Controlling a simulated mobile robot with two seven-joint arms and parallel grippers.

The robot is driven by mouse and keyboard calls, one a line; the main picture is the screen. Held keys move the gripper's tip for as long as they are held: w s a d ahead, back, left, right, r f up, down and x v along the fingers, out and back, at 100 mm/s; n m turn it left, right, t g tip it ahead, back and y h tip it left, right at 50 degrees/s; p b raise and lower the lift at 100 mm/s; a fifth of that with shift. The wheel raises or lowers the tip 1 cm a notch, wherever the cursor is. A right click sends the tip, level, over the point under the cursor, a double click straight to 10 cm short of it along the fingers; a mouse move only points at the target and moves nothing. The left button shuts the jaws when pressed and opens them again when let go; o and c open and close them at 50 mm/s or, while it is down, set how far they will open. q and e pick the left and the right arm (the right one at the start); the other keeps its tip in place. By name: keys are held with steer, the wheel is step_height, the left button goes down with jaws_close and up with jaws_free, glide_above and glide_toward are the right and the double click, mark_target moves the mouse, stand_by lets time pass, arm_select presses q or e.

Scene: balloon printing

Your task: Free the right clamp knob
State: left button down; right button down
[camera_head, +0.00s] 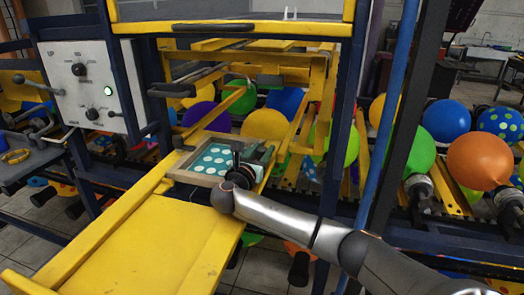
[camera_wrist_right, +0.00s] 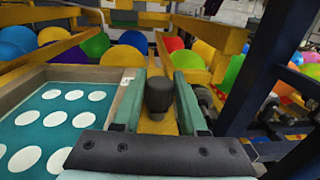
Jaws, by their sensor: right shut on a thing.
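The right clamp knob (camera_wrist_right: 159,95) is a black, upright, round-topped knob beside the right edge of the printing frame. In the right wrist view it stands between the two greenish fingers of my right gripper (camera_wrist_right: 159,82), which is shut on it. In the head view my right gripper (camera_head: 257,153) is at the right side of the frame and hides the knob. The wooden-edged frame (camera_head: 184,176) holds a teal screen with white dots (camera_head: 212,160). My left gripper is not in view.
A yellow table (camera_head: 150,245) extends in front of the frame. Dark blue posts (camera_head: 341,115) and a lighter blue pole (camera_head: 393,120) stand close to my right arm. A control box (camera_head: 85,80) is at left. Balloons, including an orange one (camera_head: 478,162), fill the racks behind and at right.

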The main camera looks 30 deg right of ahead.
steer(key=shift+c, duration=2.2)
jaws_free()
